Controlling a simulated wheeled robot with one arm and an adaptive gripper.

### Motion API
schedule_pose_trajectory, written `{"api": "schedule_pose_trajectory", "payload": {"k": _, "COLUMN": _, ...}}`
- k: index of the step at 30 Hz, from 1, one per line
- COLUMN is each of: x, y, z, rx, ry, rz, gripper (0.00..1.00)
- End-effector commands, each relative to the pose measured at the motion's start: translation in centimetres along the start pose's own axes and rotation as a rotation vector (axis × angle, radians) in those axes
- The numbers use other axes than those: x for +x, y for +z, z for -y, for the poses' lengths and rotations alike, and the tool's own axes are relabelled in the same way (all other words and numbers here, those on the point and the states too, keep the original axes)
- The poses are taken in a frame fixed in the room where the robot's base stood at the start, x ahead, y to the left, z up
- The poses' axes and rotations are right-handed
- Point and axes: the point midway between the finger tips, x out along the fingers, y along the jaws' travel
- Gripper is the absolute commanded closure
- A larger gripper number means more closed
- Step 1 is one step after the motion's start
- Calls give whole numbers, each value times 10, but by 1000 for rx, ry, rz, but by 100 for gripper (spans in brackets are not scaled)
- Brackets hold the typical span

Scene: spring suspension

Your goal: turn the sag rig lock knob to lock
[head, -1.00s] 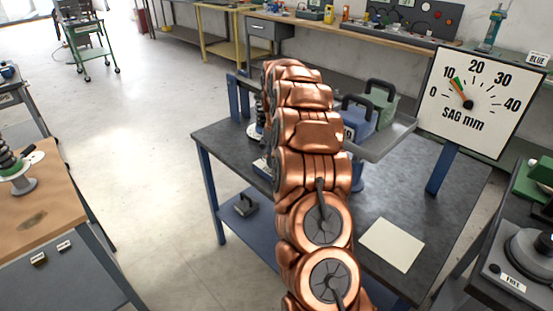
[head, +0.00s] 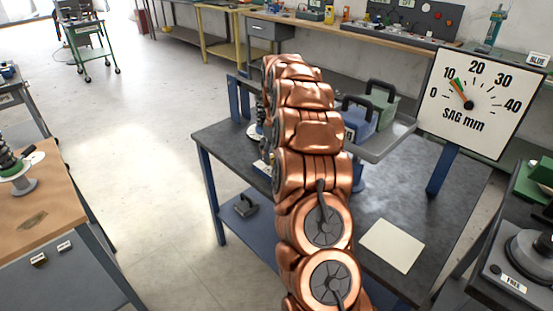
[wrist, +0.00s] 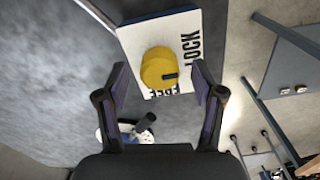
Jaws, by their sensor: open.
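In the wrist view, the lock knob (wrist: 156,66) is a round yellow knob with a dark mark on its lower right edge. It sits on a white plate (wrist: 188,22) with LOCK printed at the right and a second word, FREE, partly covered by the knob. My gripper (wrist: 160,70) is open, with one dark finger to the left of the knob and one to the right. I see gaps between fingers and knob; whether they reach down beside it I cannot tell. In the head view my copper arm hides the knob and gripper.
The dark rig table (head: 225,140) holds a grey tray (head: 385,143) with blue and green handled weights (head: 381,101). A SAG mm gauge (head: 480,95) stands at right, its needle near 10. A spring unit (wrist: 135,128) shows below the knob in the wrist view.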

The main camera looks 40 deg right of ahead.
Motion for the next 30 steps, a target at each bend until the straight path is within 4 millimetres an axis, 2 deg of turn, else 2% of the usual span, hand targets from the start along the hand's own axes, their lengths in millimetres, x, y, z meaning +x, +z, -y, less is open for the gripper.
{"api": "schedule_pose_trajectory", "payload": {"k": 6, "x": -43, "y": -2, "z": 0, "rx": -1, "ry": 3, "rz": -7, "gripper": 32}}
{"api": "schedule_pose_trajectory", "payload": {"k": 12, "x": -76, "y": -2, "z": 0, "rx": -1, "ry": 3, "rz": -8, "gripper": 32}}
{"api": "schedule_pose_trajectory", "payload": {"k": 21, "x": -100, "y": -1, "z": 0, "rx": 0, "ry": 2, "rz": -5, "gripper": 32}}
{"api": "schedule_pose_trajectory", "payload": {"k": 30, "x": -103, "y": 0, "z": 0, "rx": -1, "ry": 0, "rz": -1, "gripper": 32}}
